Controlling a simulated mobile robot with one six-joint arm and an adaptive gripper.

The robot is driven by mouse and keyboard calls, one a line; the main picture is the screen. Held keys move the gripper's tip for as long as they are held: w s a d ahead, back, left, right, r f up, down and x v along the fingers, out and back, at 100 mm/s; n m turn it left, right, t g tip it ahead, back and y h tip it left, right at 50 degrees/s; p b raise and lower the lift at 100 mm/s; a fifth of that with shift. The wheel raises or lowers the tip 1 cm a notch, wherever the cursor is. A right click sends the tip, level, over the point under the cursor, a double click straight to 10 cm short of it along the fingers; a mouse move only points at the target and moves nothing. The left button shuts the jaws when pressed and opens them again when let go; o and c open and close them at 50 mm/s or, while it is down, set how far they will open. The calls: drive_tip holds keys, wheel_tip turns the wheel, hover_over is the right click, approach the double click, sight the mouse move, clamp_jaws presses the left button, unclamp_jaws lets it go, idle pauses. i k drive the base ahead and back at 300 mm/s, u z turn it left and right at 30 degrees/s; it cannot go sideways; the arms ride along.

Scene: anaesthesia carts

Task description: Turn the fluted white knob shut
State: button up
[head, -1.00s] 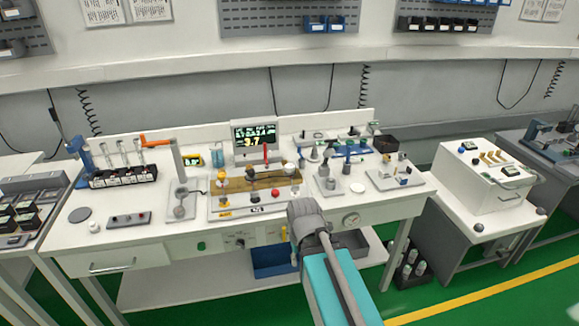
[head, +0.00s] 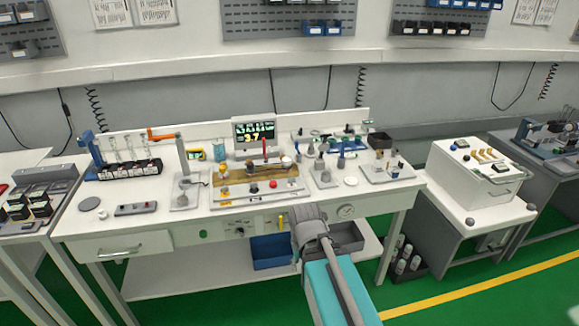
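Small white round knobs or caps show on the bench in the head view, and I cannot tell which is the fluted one. One pale knob (head: 287,161) sits on the brown-topped rig (head: 255,202) in the middle. A flat white disc (head: 351,181) lies to the right of the rig, and a small white piece (head: 102,213) stands at the far left. My arm reaches up from the bottom, its grey joint in front of the bench's front edge, right of the rig's middle. My gripper's fingers cannot be made out, and no contact with a knob is visible.
The white bench (head: 140,224) carries a lit monitor (head: 254,131), a tube rack (head: 130,170) and other small fixtures. A blue bin (head: 272,252) sits on the shelf below. A white cart box (head: 480,175) stands at right. Green floor shows at the lower right.

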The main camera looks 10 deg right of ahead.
sight(287, 160)
drive_tip(key=k, duration=1.05)
drive_tip(key=u, duration=0.65)
drive_tip(key=i, duration=2.1)
drive_tip(key=z, duration=0.7)
